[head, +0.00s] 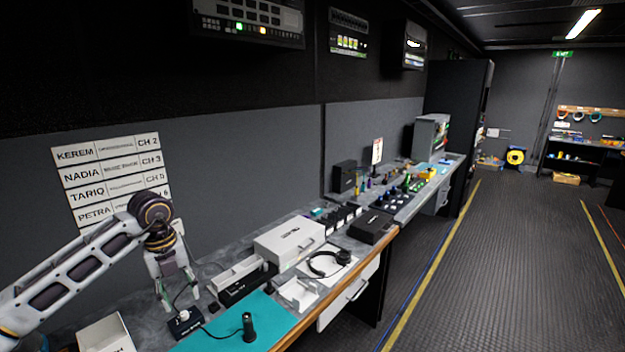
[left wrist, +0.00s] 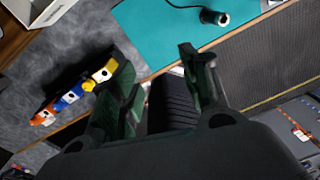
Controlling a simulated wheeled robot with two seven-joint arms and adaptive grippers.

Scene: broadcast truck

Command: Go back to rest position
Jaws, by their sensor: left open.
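My left arm comes in from the left in the head view, with its gripper (head: 180,296) pointing down over the near end of the workbench (head: 208,271). The fingers are apart and nothing shows between them. In the left wrist view the same gripper (left wrist: 155,68) shows two spread dark fingers with a gap between them. A small dark box with a white top (head: 184,322) is just below the fingertips in the head view; I cannot tell whether they touch. My right gripper is in neither view.
A teal mat (head: 222,337) bears a black cylinder (head: 248,325) with a cable. A white case (head: 289,241), a headset (head: 328,263) and a black box (head: 371,226) stand further along. Orange, blue and yellow pieces (left wrist: 70,97) show in the wrist view. The floor (head: 500,270) at right is clear.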

